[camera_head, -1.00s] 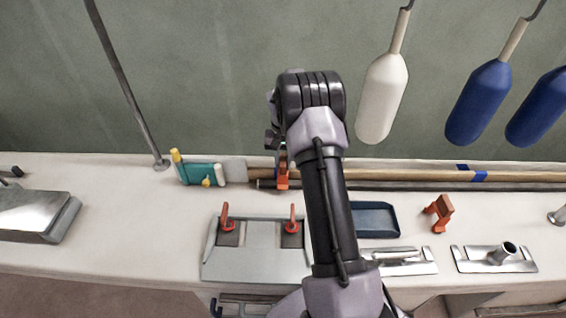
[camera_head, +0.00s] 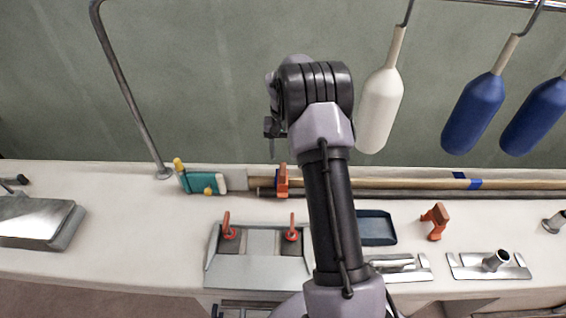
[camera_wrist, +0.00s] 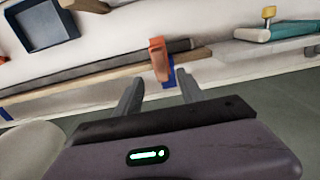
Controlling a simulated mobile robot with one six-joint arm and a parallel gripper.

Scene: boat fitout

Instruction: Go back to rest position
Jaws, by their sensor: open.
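My gripper (camera_wrist: 160,92) is open and empty in the wrist view, its two grey fingers apart. An orange clamp (camera_wrist: 159,60) stands beyond the fingertips, apart from them, over the long wooden pole (camera_wrist: 95,78). In the head view the orange clamp (camera_head: 283,181) sits on the pole (camera_head: 370,183) near its left end. My gripper (camera_head: 272,130) hangs above the clamp there, mostly hidden behind my wrist.
A second orange clamp (camera_head: 435,221) stands at right near a blue tray (camera_head: 375,228). A hatch plate with red handles (camera_head: 247,269) lies in front. A teal tool (camera_head: 204,182) lies at left. White (camera_head: 380,112) and blue (camera_head: 474,113) fenders hang behind.

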